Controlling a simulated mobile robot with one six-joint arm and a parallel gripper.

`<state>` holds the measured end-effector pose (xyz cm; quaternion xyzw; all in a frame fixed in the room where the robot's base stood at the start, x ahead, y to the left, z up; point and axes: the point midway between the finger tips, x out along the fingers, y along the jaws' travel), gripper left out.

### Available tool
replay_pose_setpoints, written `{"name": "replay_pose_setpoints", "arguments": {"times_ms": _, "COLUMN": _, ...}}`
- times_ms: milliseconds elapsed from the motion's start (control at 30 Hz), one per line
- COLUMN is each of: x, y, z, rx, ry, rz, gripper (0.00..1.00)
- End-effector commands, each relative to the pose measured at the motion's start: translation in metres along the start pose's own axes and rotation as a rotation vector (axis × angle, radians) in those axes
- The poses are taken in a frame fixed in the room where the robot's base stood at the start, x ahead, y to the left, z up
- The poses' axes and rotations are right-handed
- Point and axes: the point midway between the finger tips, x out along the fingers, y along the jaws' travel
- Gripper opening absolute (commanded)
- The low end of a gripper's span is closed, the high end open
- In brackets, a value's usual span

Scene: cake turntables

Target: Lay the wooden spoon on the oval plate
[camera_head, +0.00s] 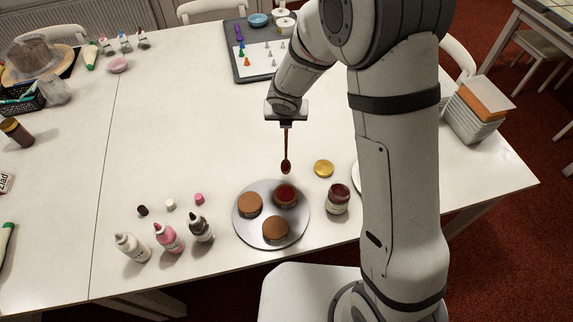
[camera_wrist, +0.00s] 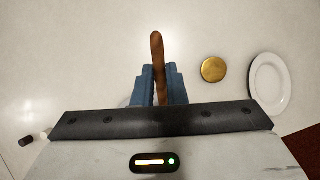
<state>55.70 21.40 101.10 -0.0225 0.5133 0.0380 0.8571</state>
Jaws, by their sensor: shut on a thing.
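My gripper (camera_head: 287,122) is shut on the brown wooden spoon (camera_head: 286,150) and holds it upright above the table, bowl end down. In the camera_wrist view the spoon's handle (camera_wrist: 157,55) stands between the blue fingers of my gripper (camera_wrist: 158,85). The white oval plate (camera_wrist: 269,84) lies to the right of the gripper in the camera_wrist view. In the camera_head view only a sliver of the plate (camera_head: 356,172) shows, the rest hidden behind my arm.
A round grey turntable (camera_head: 270,238) bears three small brown cakes, one red on top. A jam jar (camera_head: 338,199) and gold lid (camera_head: 324,168) stand close by. Several squeeze bottles (camera_head: 168,238) stand at the front left. The table's middle left is clear.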

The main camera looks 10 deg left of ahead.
Motion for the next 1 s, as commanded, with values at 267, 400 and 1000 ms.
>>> {"name": "replay_pose_setpoints", "arguments": {"times_ms": 267, "x": 0.018, "y": -0.043, "z": -0.010, "rx": 0.226, "ry": 0.044, "rz": -0.117, "gripper": 0.00}}
{"name": "replay_pose_setpoints", "arguments": {"times_ms": 400, "x": 0.037, "y": -0.103, "z": -0.031, "rx": 0.579, "ry": 0.107, "rz": -0.274, "gripper": 0.00}}
{"name": "replay_pose_setpoints", "arguments": {"times_ms": 1000, "x": 0.069, "y": -0.297, "z": -0.176, "rx": 2.410, "ry": 0.177, "rz": -0.697, "gripper": 0.00}}
